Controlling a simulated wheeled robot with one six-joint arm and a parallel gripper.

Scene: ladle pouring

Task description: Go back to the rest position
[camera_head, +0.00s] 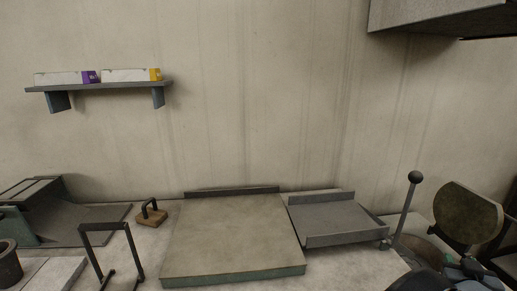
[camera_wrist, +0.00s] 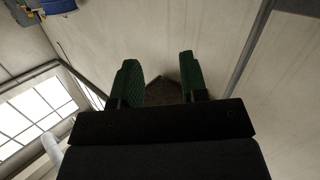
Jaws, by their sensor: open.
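My gripper (camera_wrist: 159,68) shows in the wrist view with its two green-padded fingers apart and nothing between them. Beyond the fingers are pale wall surfaces and a dark patch. It touches nothing that I can see. In the head view I cannot make out my gripper for sure; dark shapes crowd the lower right corner. No ladle can be told for sure in either view.
A square slab (camera_head: 232,237) and a grey tray (camera_head: 335,218) sit on the worktop. A ball-topped rod (camera_head: 406,208) and a round dark plate (camera_head: 467,214) stand right. A black frame (camera_head: 107,227) stands left. A shelf (camera_head: 100,86) with boxes hangs above.

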